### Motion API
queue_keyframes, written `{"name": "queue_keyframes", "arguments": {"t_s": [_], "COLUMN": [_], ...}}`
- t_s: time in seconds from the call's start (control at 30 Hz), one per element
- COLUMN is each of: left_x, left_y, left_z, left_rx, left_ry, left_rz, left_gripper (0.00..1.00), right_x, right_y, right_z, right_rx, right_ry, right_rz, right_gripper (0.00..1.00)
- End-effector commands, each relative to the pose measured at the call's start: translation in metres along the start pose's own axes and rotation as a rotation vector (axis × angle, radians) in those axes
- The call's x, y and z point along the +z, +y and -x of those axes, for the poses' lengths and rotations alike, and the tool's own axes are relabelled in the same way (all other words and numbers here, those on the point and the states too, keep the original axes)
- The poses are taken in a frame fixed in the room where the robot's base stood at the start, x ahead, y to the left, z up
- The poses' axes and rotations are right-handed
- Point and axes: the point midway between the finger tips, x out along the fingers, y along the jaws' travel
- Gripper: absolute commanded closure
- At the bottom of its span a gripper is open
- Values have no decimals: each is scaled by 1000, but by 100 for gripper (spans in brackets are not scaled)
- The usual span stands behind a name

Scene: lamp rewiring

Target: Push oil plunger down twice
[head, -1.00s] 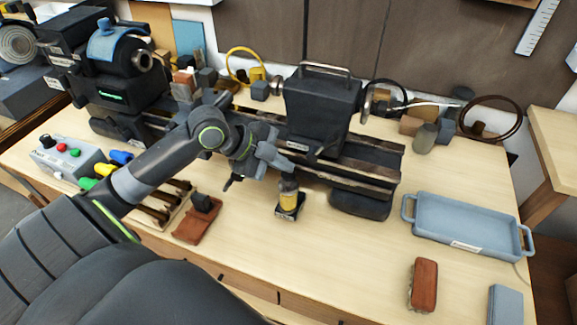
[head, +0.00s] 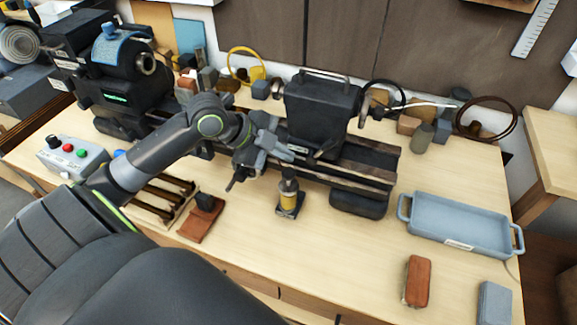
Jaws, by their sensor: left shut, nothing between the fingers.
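The oil can (head: 288,201) has a yellow body and a dark plunger top (head: 288,176). It stands upright on a small dark base on the bench, in front of the lathe. My left gripper (head: 288,156) is shut and empty, just above and slightly behind the plunger top in the picture. A small gap seems to show between the fingers and the plunger. My right gripper is not in the head view.
The dark lathe (head: 322,110) stands right behind the can. A blue-grey tray (head: 462,222), a red-brown block (head: 418,281) and a grey-blue block (head: 494,303) lie to the right. A brown pad (head: 200,226) lies left.

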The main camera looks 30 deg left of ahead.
Motion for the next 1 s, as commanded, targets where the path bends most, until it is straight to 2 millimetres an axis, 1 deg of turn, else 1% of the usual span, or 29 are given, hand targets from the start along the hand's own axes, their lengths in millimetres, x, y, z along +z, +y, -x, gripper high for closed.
{"name": "queue_keyframes", "arguments": {"t_s": [0.03,0.23,1.0], "left_x": [-5,-14,-14], "left_y": [-5,-14,-14], "left_z": [7,20,19], "left_rx": [0,0,0], "left_ry": [0,0,0], "left_rz": [-1,-1,0], "left_gripper": [100,100,100], "right_x": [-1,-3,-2], "right_y": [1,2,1], "right_z": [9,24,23], "right_rx": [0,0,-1], "right_ry": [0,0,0], "right_rz": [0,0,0], "right_gripper": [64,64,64]}}
